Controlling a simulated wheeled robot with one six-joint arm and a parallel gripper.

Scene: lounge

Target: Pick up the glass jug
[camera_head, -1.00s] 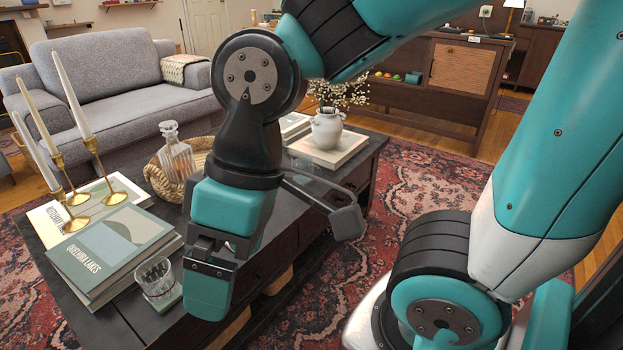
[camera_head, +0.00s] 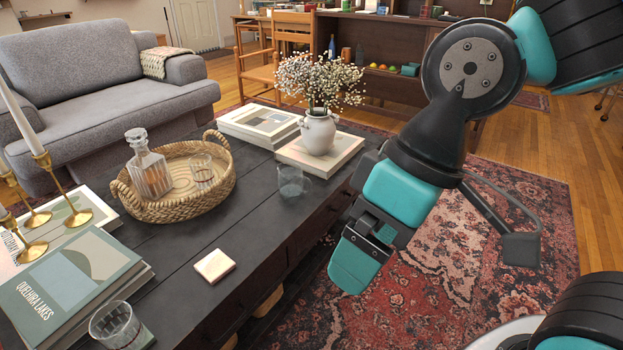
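A small clear glass jug (camera_head: 291,183) stands on the dark coffee table (camera_head: 235,222), in front of the white vase and its books. It is see-through and its outline is faint. My gripper (camera_head: 358,260) hangs to the right of the jug and nearer to me, beside the table's right edge and over the rug. It does not touch the jug. It is seen from the side, and the gap between its fingers cannot be made out. No held object shows.
A wicker tray (camera_head: 222,187) holds a stoppered decanter (camera_head: 151,172) and a tumbler (camera_head: 202,170). A white vase of flowers (camera_head: 318,133) stands on books behind the jug. A pale coaster (camera_head: 214,265), books (camera_head: 76,283), candlesticks (camera_head: 38,221) and another glass (camera_head: 114,325) occupy the table's left and front.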

